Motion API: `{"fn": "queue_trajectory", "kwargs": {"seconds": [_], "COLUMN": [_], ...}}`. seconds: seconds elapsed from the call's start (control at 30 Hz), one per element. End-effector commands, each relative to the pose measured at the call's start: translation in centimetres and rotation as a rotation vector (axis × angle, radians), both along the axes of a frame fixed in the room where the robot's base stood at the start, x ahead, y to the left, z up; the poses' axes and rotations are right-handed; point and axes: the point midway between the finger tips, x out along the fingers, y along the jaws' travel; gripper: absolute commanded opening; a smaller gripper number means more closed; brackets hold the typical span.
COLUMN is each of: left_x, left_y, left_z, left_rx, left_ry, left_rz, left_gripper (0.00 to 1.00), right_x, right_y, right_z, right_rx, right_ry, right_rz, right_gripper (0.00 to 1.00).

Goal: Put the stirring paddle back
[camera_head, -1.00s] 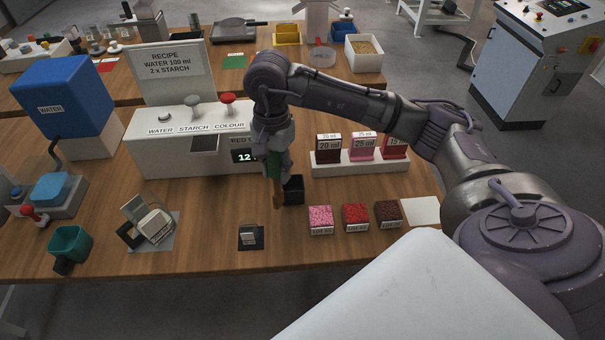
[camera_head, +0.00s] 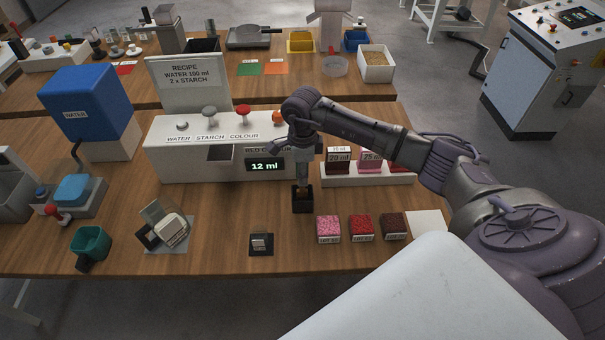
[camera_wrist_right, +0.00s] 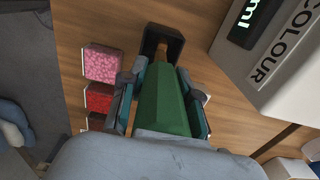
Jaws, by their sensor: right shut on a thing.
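The stirring paddle has a green handle (camera_wrist_right: 165,103) and a brown lower end. My right gripper (camera_wrist_right: 163,98) is shut on the green handle, with one finger on each side. In the head view my right gripper (camera_head: 303,160) is directly above a small black holder (camera_head: 302,204) on the table, in front of the dispenser. The paddle's brown end reaches the mouth of the black holder (camera_wrist_right: 171,36) and seems to be inside it; how deep I cannot tell. The paddle looks roughly upright. My left gripper is not in view.
The white dispenser (camera_head: 205,165) with knobs and a "12 ml" display stands close behind the holder. A rack (camera_head: 368,176) with labelled packs is to the right. Pink (camera_head: 328,229), red (camera_head: 361,227) and dark (camera_head: 393,226) cubes lie in front.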

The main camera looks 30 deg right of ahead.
Motion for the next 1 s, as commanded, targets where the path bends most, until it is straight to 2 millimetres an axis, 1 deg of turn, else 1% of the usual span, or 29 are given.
{"fn": "queue_trajectory", "kwargs": {"seconds": [0.03, 0.13, 0.37, 0.47, 0.5, 0.63, 0.67, 0.9, 1.0], "left_x": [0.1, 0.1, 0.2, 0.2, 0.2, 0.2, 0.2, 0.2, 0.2], "left_y": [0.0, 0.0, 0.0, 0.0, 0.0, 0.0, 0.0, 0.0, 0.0], "left_z": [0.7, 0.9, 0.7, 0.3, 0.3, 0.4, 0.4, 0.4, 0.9], "left_rx": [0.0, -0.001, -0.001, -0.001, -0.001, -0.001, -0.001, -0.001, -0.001], "left_ry": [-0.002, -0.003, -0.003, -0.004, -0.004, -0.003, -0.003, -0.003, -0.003], "left_rz": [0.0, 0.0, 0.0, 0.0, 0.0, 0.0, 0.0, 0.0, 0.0], "left_gripper": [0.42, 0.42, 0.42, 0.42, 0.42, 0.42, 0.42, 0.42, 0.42], "right_x": [-0.1, 0.0, 0.0, 0.0, 0.0, 0.0, 0.0, 0.0, 0.0], "right_y": [0.1, 0.0, 0.0, 0.0, 0.0, 0.0, 0.0, 0.0, 0.0], "right_z": [-0.6, -1.7, -1.9, -2.3, -2.3, -2.1, -2.1, -2.1, -1.7], "right_rx": [0.001, 0.0, -0.001, -0.001, 0.0, 0.0, 0.0, 0.0, 0.0], "right_ry": [0.004, 0.002, -0.001, -0.001, 0.0, 0.0, 0.0, 0.0, 0.0], "right_rz": [-0.001, 0.0, 0.001, 0.002, 0.002, 0.002, 0.002, 0.002, 0.001], "right_gripper": [0.0, 0.0, 0.0, 0.0, 0.33, 0.55, 0.57, 0.57, 0.57]}}
